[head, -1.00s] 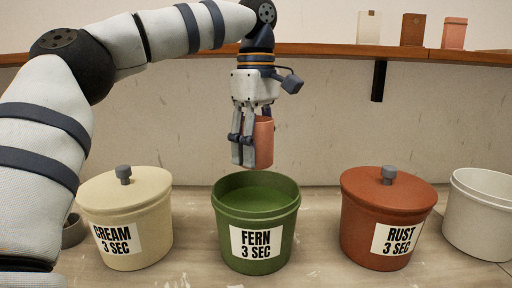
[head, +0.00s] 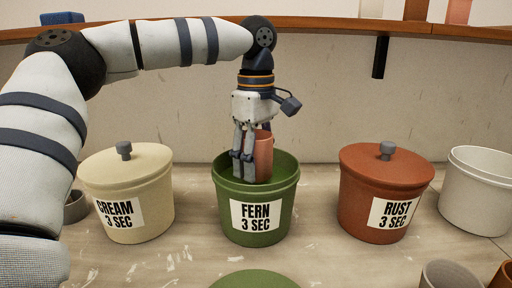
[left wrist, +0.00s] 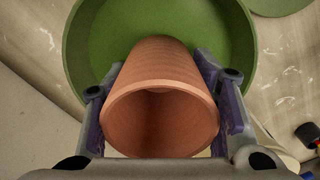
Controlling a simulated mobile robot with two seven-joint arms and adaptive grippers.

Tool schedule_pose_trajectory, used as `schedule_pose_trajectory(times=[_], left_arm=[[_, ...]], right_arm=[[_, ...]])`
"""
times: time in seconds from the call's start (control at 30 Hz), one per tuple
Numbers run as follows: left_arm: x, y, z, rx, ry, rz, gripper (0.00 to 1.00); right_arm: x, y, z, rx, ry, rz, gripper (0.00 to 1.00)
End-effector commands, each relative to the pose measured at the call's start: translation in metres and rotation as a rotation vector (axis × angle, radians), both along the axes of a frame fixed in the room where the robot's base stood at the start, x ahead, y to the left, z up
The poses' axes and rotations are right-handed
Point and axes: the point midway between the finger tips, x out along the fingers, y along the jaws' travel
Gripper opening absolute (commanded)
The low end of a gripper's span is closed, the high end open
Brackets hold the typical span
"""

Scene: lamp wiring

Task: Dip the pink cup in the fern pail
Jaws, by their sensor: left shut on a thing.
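The pink cup (head: 264,158) is held upright by my left gripper (head: 245,165), with fingers on its two sides. Its lower end is inside the mouth of the green fern pail (head: 283,215), below the level of the far rim. I cannot tell whether its bottom touches the green paint. In the left wrist view the cup (left wrist: 160,85) lies between the two fingers (left wrist: 160,115), its open end towards the camera and the green pail (left wrist: 90,35) behind it. My right gripper is not in view.
The lidded cream pail (head: 125,195) stands left, the lidded rust pail (head: 385,190) right, and a white pail (head: 478,195) at far right. A green lid (head: 255,281) lies in front. Grey (head: 450,276) and brown (head: 503,278) vessels show at bottom right. A shelf (head: 330,23) runs behind.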

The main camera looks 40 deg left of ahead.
Motion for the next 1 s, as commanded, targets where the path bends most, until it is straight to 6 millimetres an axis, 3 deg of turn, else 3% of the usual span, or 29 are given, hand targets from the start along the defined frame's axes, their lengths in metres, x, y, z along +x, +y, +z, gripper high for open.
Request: schedule_pose_trajectory(times=[0.33,0.6,0.7,1.0], left_arm=[[0.000,0.000,-0.003,0.000,0.000,0.000,0.20],[0.000,0.000,-0.046,0.000,0.002,0.000,0.20],[0.000,0.000,-0.054,0.000,0.000,-0.001,0.20],[0.000,0.000,-0.055,0.000,-0.001,-0.001,0.20]], right_arm=[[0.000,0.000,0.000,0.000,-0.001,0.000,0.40],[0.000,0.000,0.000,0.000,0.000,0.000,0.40],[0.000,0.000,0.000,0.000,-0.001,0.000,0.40],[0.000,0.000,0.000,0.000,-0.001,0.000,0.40]])
